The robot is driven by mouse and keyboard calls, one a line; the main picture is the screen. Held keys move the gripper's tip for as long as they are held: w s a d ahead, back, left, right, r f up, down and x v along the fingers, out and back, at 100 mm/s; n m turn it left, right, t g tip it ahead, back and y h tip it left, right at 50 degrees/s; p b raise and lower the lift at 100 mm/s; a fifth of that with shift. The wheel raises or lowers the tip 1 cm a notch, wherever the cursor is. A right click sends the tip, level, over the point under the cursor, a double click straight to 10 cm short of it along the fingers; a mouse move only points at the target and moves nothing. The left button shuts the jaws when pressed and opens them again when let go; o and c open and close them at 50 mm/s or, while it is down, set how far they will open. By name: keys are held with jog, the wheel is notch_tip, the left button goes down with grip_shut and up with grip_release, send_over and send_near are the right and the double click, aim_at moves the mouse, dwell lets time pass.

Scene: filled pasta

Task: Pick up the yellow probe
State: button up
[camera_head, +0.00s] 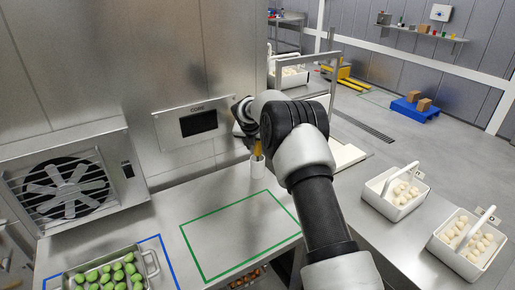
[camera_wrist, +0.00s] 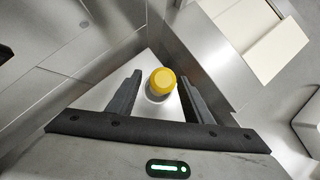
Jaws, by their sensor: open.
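The yellow probe (camera_head: 257,149) stands upright in a small white cup-like holder (camera_head: 258,168) near the back wall of the steel counter, partly hidden by my arm in the head view. In the wrist view the round yellow top of the probe (camera_wrist: 161,80) shows between the two dark fingers of my gripper (camera_wrist: 159,84). The gripper is open, with visible gaps on both sides of the probe. I cannot tell from these frames how far the fingertips are above or along the probe. The fingers are hidden behind my arm in the head view.
A green outlined rectangle (camera_head: 188,238) on the counter is empty. A metal tray (camera_head: 150,262) of green items is at the front left. White baskets (camera_head: 378,198) of pale pieces stand on the right. A wall panel (camera_head: 165,130) and pale boards (camera_head: 348,156) flank the probe.

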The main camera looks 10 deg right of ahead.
jog(key=shift+w+d+f, duration=0.1)
jog(key=shift+w+f, duration=0.1)
jog(key=shift+f, duration=0.15)
jog(key=shift+c, duration=0.4)
jog(key=c, duration=1.1)
jog(key=shift+r, duration=0.15)
